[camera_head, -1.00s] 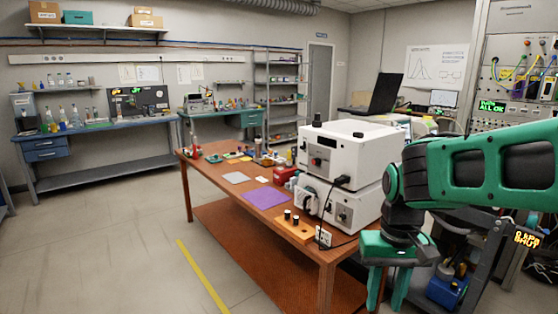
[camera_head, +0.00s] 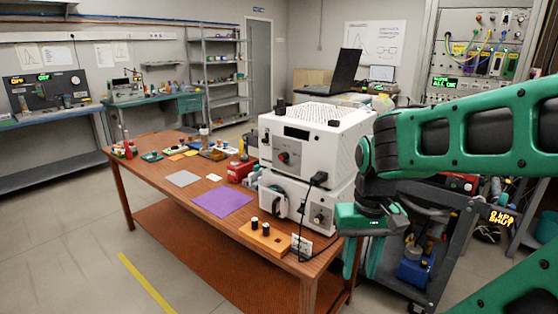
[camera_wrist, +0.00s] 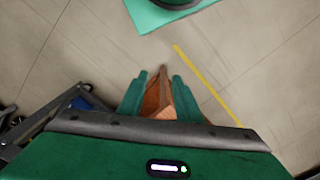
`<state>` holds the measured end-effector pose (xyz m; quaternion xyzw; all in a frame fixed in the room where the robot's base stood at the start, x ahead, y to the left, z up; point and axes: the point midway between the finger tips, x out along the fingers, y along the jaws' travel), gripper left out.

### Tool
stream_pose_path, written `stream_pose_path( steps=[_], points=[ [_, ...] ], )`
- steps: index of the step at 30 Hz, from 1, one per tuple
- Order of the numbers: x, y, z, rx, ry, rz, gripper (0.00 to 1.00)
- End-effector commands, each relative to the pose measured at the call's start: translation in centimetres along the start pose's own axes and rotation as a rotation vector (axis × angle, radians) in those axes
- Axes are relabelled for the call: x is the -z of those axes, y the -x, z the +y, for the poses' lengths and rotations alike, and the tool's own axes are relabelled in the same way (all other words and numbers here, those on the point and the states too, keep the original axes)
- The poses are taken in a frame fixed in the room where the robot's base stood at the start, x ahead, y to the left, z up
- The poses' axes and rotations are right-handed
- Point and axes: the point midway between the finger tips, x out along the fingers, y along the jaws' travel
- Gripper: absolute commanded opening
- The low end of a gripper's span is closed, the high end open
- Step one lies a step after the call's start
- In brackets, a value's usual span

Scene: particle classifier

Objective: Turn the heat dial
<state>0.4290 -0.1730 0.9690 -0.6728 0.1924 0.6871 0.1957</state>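A white two-part machine (camera_head: 335,130) stands on the right end of the wooden table. Its upper box has a red round knob (camera_head: 283,157) on the front, and its lower box has a small dark knob (camera_head: 318,217). I cannot read which control is the heat dial. My gripper (camera_head: 360,270) points down just right of the table's near right corner, apart from the machine. In the wrist view my gripper (camera_wrist: 159,78) is open and empty, with the brown table corner (camera_wrist: 157,102) showing between its fingers.
An orange block (camera_head: 265,243) with black knobs, a power socket (camera_head: 301,245) and a black cable lie near the table's front edge. A purple mat (camera_head: 222,203) lies left of the machine. A dark cart (camera_head: 460,225) stands at right. The floor in front is clear.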

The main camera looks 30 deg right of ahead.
Motion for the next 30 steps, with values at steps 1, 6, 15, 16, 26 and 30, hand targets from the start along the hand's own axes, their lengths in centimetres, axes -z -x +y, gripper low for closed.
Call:
stream_pose_path(
  steps=[1,6,15,16,26,30],
  points=[
    [0.0,0.0,0.0,0.000,0.000,0.000,0.34],
    [-0.2,0.3,0.5,0.004,0.032,0.018,0.42],
    [8.3,-1.8,-1.9,-0.082,0.339,0.095,0.42],
    [9.3,-2.1,-2.3,-0.098,0.377,0.107,0.42],
    [20.0,-4.2,-7.5,-0.361,0.828,0.243,0.42],
    [24.0,-4.0,-10.3,-0.523,1.028,0.301,0.42]
  ],
)
